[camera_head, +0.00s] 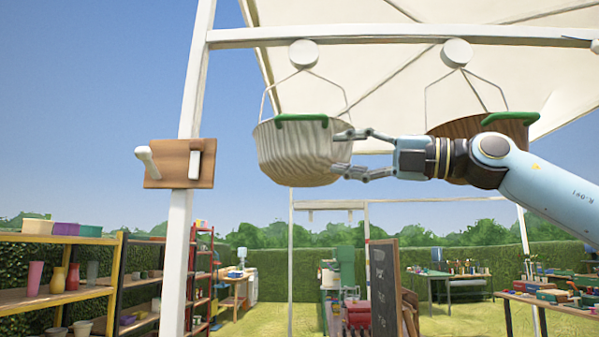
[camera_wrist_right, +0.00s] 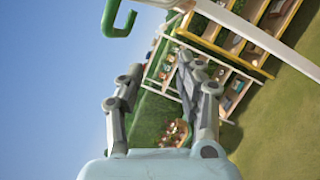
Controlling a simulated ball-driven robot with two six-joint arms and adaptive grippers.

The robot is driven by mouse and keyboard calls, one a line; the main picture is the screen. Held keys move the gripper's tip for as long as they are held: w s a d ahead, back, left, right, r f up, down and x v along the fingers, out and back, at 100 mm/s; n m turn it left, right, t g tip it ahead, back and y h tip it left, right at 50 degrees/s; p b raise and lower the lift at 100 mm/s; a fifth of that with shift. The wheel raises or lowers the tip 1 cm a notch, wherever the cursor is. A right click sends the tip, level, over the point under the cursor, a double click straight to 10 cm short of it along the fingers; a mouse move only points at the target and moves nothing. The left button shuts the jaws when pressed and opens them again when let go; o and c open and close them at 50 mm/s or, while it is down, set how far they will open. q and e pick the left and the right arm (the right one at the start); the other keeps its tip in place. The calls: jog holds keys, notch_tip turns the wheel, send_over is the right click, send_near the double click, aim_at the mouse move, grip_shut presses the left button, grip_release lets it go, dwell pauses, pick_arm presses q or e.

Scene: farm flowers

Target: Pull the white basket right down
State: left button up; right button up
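A white ribbed basket (camera_head: 290,150) with a green handle (camera_head: 300,118) on its rim hangs by thin wires from a round white pulley (camera_head: 303,54) on the overhead beam. My right gripper (camera_head: 341,153) reaches in from the right at the basket's right side. Its two fingers are spread apart, and their tips overlap the basket's right edge in the head view; I cannot tell whether they touch it. In the right wrist view the open gripper (camera_wrist_right: 158,72) has nothing between its fingers, and a green handle (camera_wrist_right: 118,18) shows at the top edge. My left gripper is out of view.
A brown basket (camera_head: 470,127) hangs from a second pulley (camera_head: 456,53), partly behind my right arm. A white post (camera_head: 185,250) carries a wooden board (camera_head: 180,164) with two levers. Shelves (camera_head: 60,280), a chalkboard (camera_head: 384,285) and tables stand below. Open air surrounds the white basket's left side.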

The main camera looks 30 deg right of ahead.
jog(key=n, duration=0.1)
send_near(309, 118)
jog(key=p+x, duration=0.8)
jog(key=x, duration=0.3)
jog(key=shift+r, duration=0.1)
jog(key=shift+w+a, duration=0.25)
jog(key=shift+w, duration=0.05)
grip_shut()
